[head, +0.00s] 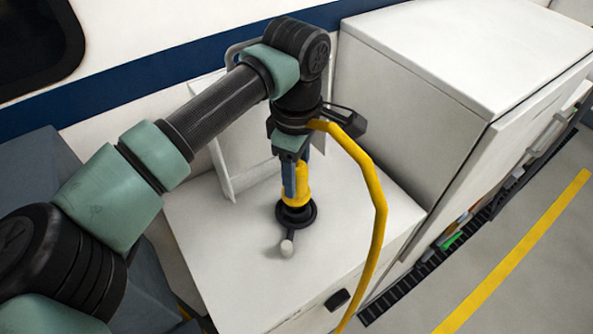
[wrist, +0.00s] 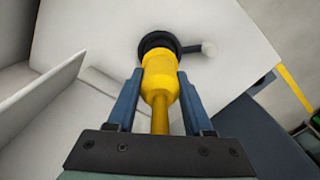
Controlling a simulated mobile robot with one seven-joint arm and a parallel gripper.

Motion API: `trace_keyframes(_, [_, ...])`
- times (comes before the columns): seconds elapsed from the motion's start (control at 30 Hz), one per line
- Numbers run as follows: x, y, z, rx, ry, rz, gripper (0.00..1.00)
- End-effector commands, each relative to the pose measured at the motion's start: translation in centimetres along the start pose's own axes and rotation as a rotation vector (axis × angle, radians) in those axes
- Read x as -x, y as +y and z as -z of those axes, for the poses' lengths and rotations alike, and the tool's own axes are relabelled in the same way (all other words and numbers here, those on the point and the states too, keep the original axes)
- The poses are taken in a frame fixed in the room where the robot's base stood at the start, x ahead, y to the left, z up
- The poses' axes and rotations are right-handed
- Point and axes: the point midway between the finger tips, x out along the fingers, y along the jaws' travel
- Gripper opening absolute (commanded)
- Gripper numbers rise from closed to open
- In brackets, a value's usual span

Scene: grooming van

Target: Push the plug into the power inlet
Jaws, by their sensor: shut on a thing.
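The yellow plug (head: 302,182) stands upright above the white cabinet top. My gripper (head: 294,192) points down and is shut on the plug, with one blue finger on each side. The plug (wrist: 160,78) also shows between the fingers in the wrist view. The power inlet (head: 297,216) is a round black fitting on the cabinet top. It has a side lever ending in a pale knob (head: 287,248). The plug's lower end meets the inlet's ring (wrist: 152,40) and hides its opening. I cannot tell how deep the plug sits.
A yellow cable (head: 378,225) loops from beside my wrist down over the cabinet's right edge. The white cabinet top (head: 215,265) is otherwise clear around the inlet. A taller white cabinet (head: 400,115) stands to the right. An upright white panel (head: 222,165) stands behind to the left.

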Motion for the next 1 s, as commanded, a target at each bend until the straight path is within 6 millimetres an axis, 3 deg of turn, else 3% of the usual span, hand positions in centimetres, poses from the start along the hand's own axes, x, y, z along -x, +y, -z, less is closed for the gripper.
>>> trace_keyframes(1.0, [-1.3,0.1,-0.1,0.000,-0.001,-0.002,0.00])
